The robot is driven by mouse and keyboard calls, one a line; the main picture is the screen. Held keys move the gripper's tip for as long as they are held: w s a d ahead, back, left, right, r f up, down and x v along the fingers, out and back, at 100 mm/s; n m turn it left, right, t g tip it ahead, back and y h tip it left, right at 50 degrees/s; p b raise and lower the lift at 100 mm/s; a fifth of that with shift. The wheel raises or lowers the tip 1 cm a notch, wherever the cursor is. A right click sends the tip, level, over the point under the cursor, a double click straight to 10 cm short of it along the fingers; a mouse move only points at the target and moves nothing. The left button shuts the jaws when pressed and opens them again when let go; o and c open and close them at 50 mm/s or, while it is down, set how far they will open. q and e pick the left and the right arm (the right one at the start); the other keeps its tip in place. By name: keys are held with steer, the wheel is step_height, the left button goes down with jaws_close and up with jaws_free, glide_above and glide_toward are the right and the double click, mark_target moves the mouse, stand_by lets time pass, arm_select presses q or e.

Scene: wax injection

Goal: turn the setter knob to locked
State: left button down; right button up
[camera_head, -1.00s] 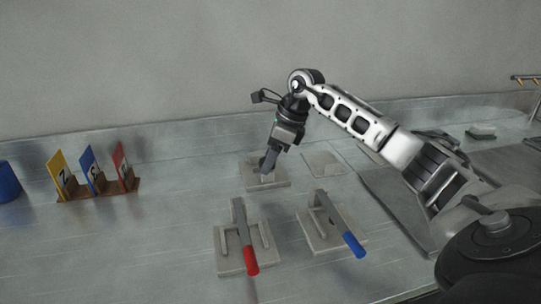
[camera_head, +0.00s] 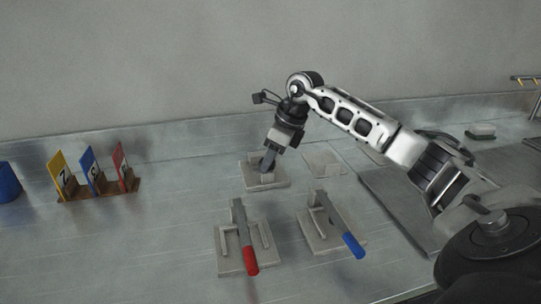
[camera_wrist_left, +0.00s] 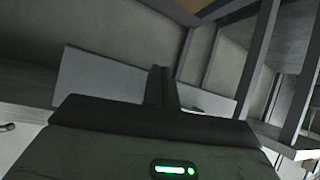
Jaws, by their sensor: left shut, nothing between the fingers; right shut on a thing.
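The setter knob (camera_head: 265,177) is a small grey piece on a square grey base plate (camera_head: 280,184) near the back of the metal worktop. My right gripper (camera_head: 267,165) reaches down to it from above, shut on the knob, with its fingers hiding part of it. No lock marking is readable, so I cannot tell the knob's exact setting. My left gripper (camera_wrist_left: 163,88) shows only in the left wrist view, shut and empty, away from the knob.
In front of the knob stand a red-handled lever clamp (camera_head: 250,262) and a blue-handled one (camera_head: 353,246). Yellow, blue and red cards (camera_head: 122,166) stand in a brown rack at left, beside a blue cup (camera_head: 8,182). A flat grey plate (camera_head: 324,163) lies right of the knob.

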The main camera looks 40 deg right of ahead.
steer(key=m, duration=0.2)
steer(key=m+h, duration=0.1)
steer(key=m, duration=0.1)
steer(key=shift+a+r+t+h+p, duration=0.1)
steer(key=shift+a+t+h+p, duration=0.05)
steer(key=shift+t+h+p, duration=0.2)
steer(key=m+h, duration=0.1)
steer(key=m, duration=0.3)
steer(key=shift+a, duration=0.15)
steer(key=m, duration=0.2)
steer(key=m+h, duration=0.1)
steer(key=shift+a+m+h, duration=0.15)
steer(key=shift+m+h, duration=0.1)
steer(key=shift+m, duration=0.15)
steer(key=m+g+h, duration=0.1)
steer(key=m, duration=0.2)
steer(key=shift+w, duration=0.1)
steer(key=shift+m+g+h, duration=0.25)
steer(key=shift+m+h, duration=0.05)
steer(key=shift+m, duration=0.5)
steer(key=o, duration=1)
